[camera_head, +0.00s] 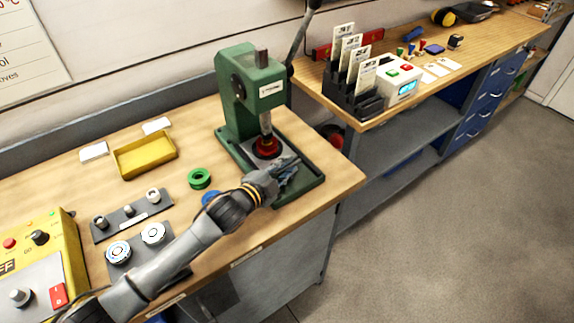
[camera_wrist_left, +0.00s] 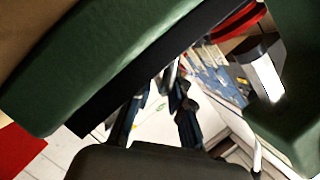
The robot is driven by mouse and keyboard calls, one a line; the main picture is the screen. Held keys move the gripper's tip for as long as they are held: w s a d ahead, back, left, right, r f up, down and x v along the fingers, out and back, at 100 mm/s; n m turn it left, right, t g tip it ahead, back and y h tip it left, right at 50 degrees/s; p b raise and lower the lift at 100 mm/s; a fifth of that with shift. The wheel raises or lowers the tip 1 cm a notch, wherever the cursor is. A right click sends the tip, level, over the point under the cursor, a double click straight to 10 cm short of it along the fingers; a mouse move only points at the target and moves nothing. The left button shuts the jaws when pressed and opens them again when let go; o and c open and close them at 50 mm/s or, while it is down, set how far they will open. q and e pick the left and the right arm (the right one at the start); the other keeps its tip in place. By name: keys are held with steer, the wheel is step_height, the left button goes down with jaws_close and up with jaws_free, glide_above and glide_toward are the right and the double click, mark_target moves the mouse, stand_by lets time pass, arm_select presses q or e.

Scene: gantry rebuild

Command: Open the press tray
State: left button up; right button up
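The green press (camera_head: 240,95) stands on the near bench. Its low green base (camera_head: 315,184) reaches toward the bench's front edge, with a grey plate and a red round part (camera_head: 267,147) under the ram. I cannot clearly make out the tray or its handle as a separate part. My left gripper (camera_head: 287,172) is over the front part of the base and hides some of it. In the left wrist view, the gripper's two fingers (camera_wrist_left: 160,100) stand apart, close to green press parts (camera_wrist_left: 80,60). Whether they touch anything is unclear. My right gripper is not in view.
Left of the press lie a yellow tray (camera_head: 145,157), a green ring (camera_head: 200,178), a blue ring (camera_head: 211,198) and grey fixtures (camera_head: 130,218). A yellow control box (camera_head: 45,265) is at the far left. A second bench (camera_head: 440,80) holds a card rack. The floor at right is clear.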

arm_select(q)
steer(key=shift+w+d, duration=0.1)
steer(key=shift+w, duration=0.05)
steer(key=shift+c, duration=0.2)
jaws_close()
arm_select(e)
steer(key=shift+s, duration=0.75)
arm_select(q)
steer(key=s+d+p, duration=0.1)
steer(key=s+d, duration=0.1)
steer(key=s, duration=0.1)
steer(key=s+d, duration=0.2)
steer(key=s, duration=0.1)
steer(key=s+d+p, duration=0.1)
steer(key=s+d, duration=0.2)
steer(key=shift+s+f+p, duration=0.1)
steer(key=shift+s+p, duration=0.25)
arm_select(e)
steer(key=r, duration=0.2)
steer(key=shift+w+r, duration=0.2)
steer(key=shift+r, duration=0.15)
arm_select(q)
steer(key=shift+o, duration=0.2)
jaws_free()
